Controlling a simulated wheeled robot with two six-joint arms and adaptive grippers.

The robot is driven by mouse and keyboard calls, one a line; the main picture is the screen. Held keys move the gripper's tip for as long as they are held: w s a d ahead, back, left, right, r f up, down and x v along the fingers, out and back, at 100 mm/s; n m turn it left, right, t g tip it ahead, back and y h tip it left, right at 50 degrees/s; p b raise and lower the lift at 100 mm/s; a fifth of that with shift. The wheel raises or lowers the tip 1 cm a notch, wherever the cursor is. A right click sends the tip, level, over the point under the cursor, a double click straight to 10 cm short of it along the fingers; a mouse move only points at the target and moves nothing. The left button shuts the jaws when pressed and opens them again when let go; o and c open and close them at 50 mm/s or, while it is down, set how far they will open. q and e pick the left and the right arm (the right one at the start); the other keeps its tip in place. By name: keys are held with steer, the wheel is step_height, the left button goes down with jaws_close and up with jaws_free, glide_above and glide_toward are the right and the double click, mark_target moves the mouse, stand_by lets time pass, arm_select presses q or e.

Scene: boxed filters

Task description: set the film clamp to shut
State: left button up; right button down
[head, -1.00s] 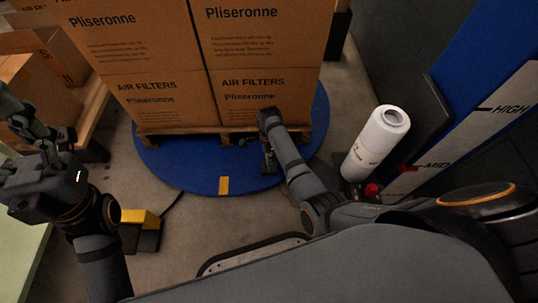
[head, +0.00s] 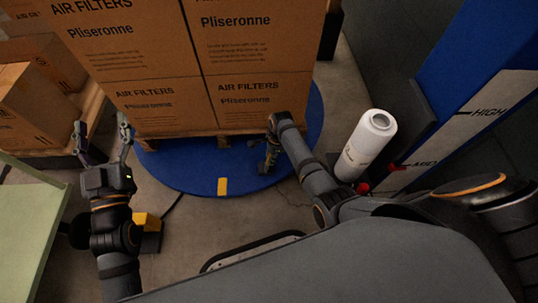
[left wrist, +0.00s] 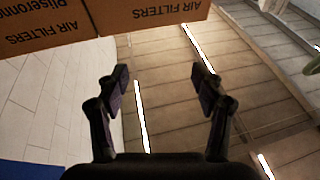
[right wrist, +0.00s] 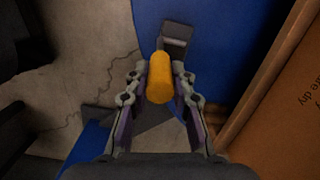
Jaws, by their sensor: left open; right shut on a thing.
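The film clamp's orange cylindrical handle (right wrist: 160,80) shows in the right wrist view, with a dark grey block (right wrist: 175,40) just beyond it over the blue turntable. My right gripper (right wrist: 158,72) has its fingers closed on either side of the handle. In the head view my right gripper (head: 271,142) is low at the pallet's front edge, over the blue turntable. The clamp is too small and covered there to tell its setting. My left gripper (head: 103,130) is raised at the left, open and empty. Its spread fingers (left wrist: 159,80) show in the left wrist view.
Stacked air filter boxes (head: 160,62) stand on a pallet on the blue turntable (head: 200,178). A white film roll (head: 362,152) stands right of it, beside a panel marked HIGH (head: 487,112). A green surface (head: 30,205) and more boxes (head: 40,105) are at the left.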

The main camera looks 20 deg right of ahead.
steer(key=shift+s+d+f+y+p, duration=0.15)
steer(key=shift+s+d+y+p, duration=0.2)
steer(key=shift+d+y+p, duration=0.25)
arm_select(q)
steer(key=s+f+g, duration=0.2)
steer(key=f+g, duration=0.1)
steer(key=f, duration=0.4)
steer(key=s+f+g, duration=0.2)
steer(key=f+g, duration=0.2)
steer(key=f, duration=0.4)
steer(key=s+f+g+p, duration=0.1)
steer(key=s+f+g, duration=0.2)
steer(key=f, duration=0.5)
steer(key=shift+d+f+g, duration=0.2)
steer(key=shift+d+g, duration=0.15)
steer(key=shift+g, duration=0.25)
arm_select(e)
steer(key=shift+s+d+f+t+y, duration=0.2)
steer(key=shift+d+y, duration=0.1)
steer(key=shift+d, duration=0.15)
steer(key=shift+s+d+f+t+y, duration=0.1)
steer(key=shift+d+f+y, duration=0.1)
steer(key=shift+d+y, duration=0.15)
steer(key=c, duration=1.1)
jaws_free()
steer(key=shift+w+d, duration=0.1)
steer(key=shift+r, duration=0.1)
